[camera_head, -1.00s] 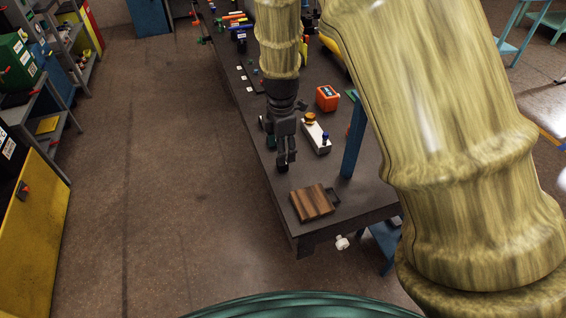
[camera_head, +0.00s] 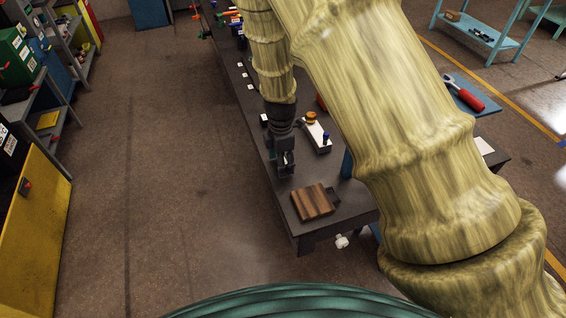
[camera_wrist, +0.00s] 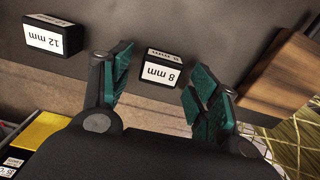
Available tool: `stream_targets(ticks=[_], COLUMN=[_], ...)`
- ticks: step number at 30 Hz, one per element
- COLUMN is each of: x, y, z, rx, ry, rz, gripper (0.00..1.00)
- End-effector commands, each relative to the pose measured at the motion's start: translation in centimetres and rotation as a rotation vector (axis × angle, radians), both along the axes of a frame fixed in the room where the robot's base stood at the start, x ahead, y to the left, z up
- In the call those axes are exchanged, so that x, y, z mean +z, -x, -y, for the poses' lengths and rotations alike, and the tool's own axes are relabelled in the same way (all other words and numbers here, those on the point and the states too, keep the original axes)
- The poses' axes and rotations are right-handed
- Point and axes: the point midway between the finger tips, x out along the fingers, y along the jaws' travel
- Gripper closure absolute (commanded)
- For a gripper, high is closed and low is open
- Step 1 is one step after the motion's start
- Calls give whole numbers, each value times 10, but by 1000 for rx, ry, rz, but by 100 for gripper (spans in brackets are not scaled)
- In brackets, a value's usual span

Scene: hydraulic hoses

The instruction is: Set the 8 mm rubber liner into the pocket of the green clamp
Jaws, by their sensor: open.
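My gripper (camera_wrist: 156,71) is open and empty, with teal pads, in the wrist view. A small black block labelled 8 mm (camera_wrist: 160,72) stands on the dark bench between and beyond the fingertips, apparently untouched. A similar block labelled 12 mm (camera_wrist: 52,36) stands to its left. I cannot tell whether a rubber liner lies at the 8 mm block; none shows clearly. In the head view my gripper (camera_head: 285,170) points down over the bench's left edge, left of and beyond the wooden block. I cannot make out the green clamp in either view.
The wooden block (camera_head: 312,201) lies near the bench's front corner and shows right of my gripper in the wrist view (camera_wrist: 279,74). A white fixture (camera_head: 316,132) with orange and blue knobs stands behind it. Open floor (camera_head: 160,190) lies left of the bench.

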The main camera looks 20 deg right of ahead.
Motion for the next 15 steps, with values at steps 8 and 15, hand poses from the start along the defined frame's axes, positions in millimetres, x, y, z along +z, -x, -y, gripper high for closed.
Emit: stream_targets(ticks=[8,15], x=[-1,0], y=[0,0], z=[0,0], rx=[1,1], ry=[0,0], rz=[0,0], gripper=[54,85])
